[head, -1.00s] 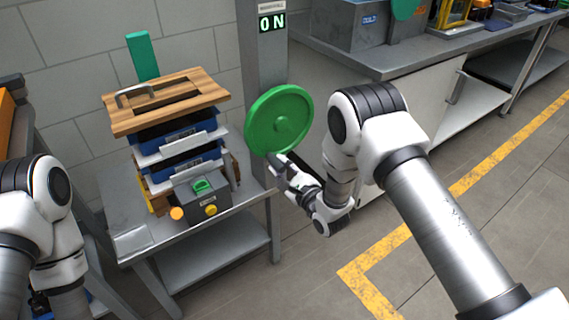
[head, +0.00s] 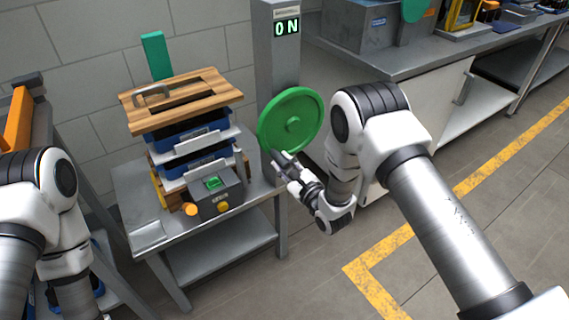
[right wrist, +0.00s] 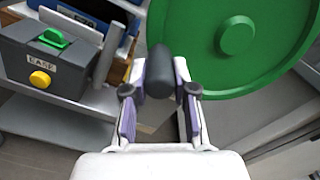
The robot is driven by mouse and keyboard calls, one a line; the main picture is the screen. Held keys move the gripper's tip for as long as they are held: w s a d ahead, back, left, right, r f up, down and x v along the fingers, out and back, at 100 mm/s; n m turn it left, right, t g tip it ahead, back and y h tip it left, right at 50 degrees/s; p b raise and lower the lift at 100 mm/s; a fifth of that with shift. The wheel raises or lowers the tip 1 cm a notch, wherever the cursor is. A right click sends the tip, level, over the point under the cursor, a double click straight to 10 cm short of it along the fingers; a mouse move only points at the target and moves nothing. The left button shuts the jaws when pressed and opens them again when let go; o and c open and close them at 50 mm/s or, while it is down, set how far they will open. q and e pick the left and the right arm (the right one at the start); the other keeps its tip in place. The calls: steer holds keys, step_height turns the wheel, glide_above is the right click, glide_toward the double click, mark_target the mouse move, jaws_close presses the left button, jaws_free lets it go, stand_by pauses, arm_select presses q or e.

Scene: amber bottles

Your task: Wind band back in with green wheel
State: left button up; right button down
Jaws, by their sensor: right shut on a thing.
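The green wheel (head: 303,108) is mounted on the grey post in the head view and fills the upper right of the right wrist view (right wrist: 235,40). A dark grey handle (right wrist: 159,68) stands out near its lower left rim. My right gripper (head: 279,159) is at the wheel's lower left edge. In the right wrist view its fingers (right wrist: 161,88) are shut on the handle, one on each side. I cannot make out the band. My left arm shows at the left edge of the head view, but its gripper is out of sight.
The grey post (head: 277,70) carries a lit ON sign (head: 287,27). Left of it, a metal table (head: 140,205) holds blue trays (head: 190,137) under a wooden board (head: 205,84). A grey box (head: 220,195) labelled EASE stands at the front. A workbench (head: 420,64) is behind my right arm.

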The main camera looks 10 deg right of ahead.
steer(key=c, duration=0.9)
jaws_free()
steer(key=shift+a+f, duration=0.1)
steer(key=shift+a, duration=0.1)
steer(key=v, duration=1.2)
